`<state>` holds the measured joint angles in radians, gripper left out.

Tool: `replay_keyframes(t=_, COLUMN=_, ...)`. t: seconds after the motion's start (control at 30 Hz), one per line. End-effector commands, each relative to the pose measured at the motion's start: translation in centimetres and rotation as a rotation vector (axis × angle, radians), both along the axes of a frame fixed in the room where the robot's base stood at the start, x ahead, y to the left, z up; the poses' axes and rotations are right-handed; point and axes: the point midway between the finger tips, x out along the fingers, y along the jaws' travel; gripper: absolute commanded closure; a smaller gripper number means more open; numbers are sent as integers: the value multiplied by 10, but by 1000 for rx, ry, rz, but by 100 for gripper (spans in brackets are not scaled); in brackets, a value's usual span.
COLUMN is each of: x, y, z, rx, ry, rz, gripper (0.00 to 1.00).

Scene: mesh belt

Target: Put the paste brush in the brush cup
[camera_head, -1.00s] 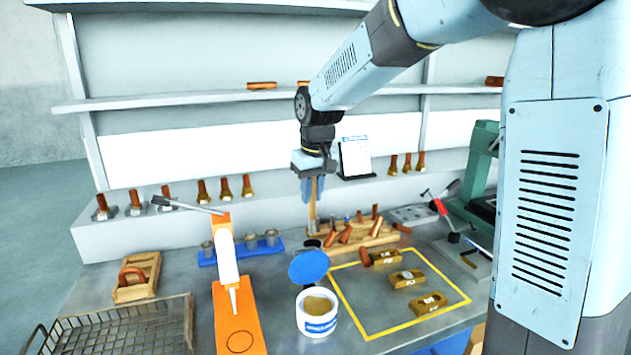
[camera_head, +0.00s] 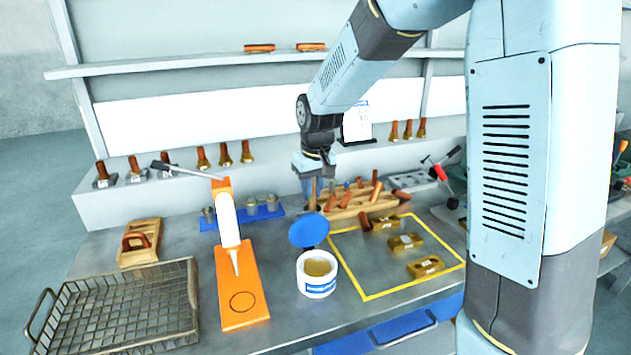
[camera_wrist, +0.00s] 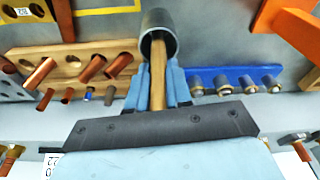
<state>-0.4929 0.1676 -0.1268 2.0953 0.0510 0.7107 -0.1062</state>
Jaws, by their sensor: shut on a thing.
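My gripper (camera_head: 311,203) is shut on the wooden handle of the paste brush (camera_wrist: 158,76), behind the white paste tub on the bench. The handle also shows between the fingers in the head view (camera_head: 314,186). In the wrist view, my pale blue fingers (camera_wrist: 157,92) stand on both sides of the handle. A dark round cup (camera_wrist: 161,19) lies just beyond the fingertips, and the brush's far end runs into its mouth. The bristles are hidden there. I cannot tell whether the brush touches the cup's bottom. The head view hides the cup behind the gripper and blue lid.
The open paste tub (camera_head: 317,274) with its raised blue lid (camera_head: 309,230) stands in front. A wooden rack of copper pieces (camera_head: 362,203) is close right, a blue rack (camera_head: 247,217) left. An orange stand (camera_head: 238,290) and wire basket (camera_head: 120,315) stand front left.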

Motion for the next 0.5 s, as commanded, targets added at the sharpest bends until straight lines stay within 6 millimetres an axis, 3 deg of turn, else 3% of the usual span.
replay_keyframes(t=0.43, x=0, y=0, z=-5, rx=0, ry=0, rz=0, gripper=100)
replay_keyframes(t=0.47, x=0, y=0, z=-5, rx=0, ry=0, rz=0, gripper=78)
replay_keyframes(t=0.5, x=0, y=0, z=-5, rx=0, ry=0, rz=0, gripper=74)
